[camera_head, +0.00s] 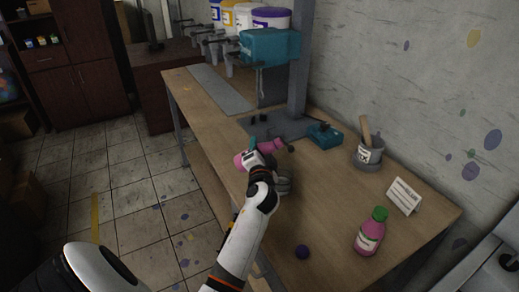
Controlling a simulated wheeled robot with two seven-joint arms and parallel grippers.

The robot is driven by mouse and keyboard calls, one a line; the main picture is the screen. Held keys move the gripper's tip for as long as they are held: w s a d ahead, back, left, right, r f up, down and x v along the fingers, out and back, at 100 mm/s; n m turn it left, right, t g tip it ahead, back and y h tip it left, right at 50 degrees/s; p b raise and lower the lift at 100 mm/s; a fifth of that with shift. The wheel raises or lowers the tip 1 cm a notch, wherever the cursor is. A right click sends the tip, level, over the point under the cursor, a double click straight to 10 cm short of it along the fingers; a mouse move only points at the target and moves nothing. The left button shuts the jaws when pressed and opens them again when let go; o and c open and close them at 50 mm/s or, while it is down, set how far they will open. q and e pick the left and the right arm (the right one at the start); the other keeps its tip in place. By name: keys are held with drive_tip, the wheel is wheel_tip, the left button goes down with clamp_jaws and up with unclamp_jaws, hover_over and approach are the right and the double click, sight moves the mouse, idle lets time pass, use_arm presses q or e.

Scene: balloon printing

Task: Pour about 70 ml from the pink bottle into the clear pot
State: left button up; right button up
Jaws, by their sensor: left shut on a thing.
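My left gripper (262,158) is shut on a pink bottle (271,145) above the wooden table. The bottle lies nearly level across the fingers, with pink showing on both sides of them. The gripper and wrist hide its middle. A greyish rounded shape (284,186) shows just right of my wrist, below the bottle; I cannot tell whether it is the clear pot. A second pink bottle (369,238) with a green cap stands upright near the table's front right. I cannot see any liquid running. My right gripper is not in view.
A white sign (404,196) and a grey cup (367,158) stand at the right. A teal press (270,47) and its post (300,75) stand behind the gripper.

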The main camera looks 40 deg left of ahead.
use_arm(q)
drive_tip(key=shift+m, duration=0.3)
drive_tip(key=shift+a+f, duration=0.1)
drive_tip(key=shift+s+f+m, duration=0.1)
drive_tip(key=shift+f+m, duration=0.2)
drive_tip(key=shift+m, duration=0.5)
idle(0.3)
drive_tip(key=shift+a+f, duration=0.1)
drive_tip(key=shift+f, duration=0.05)
drive_tip(key=shift+f+m, duration=0.2)
drive_tip(key=shift+m, duration=0.4)
drive_tip(key=shift+f+m, duration=0.35)
drive_tip(key=shift+m, duration=0.25)
idle(0.3)
drive_tip(key=shift+f, duration=0.15)
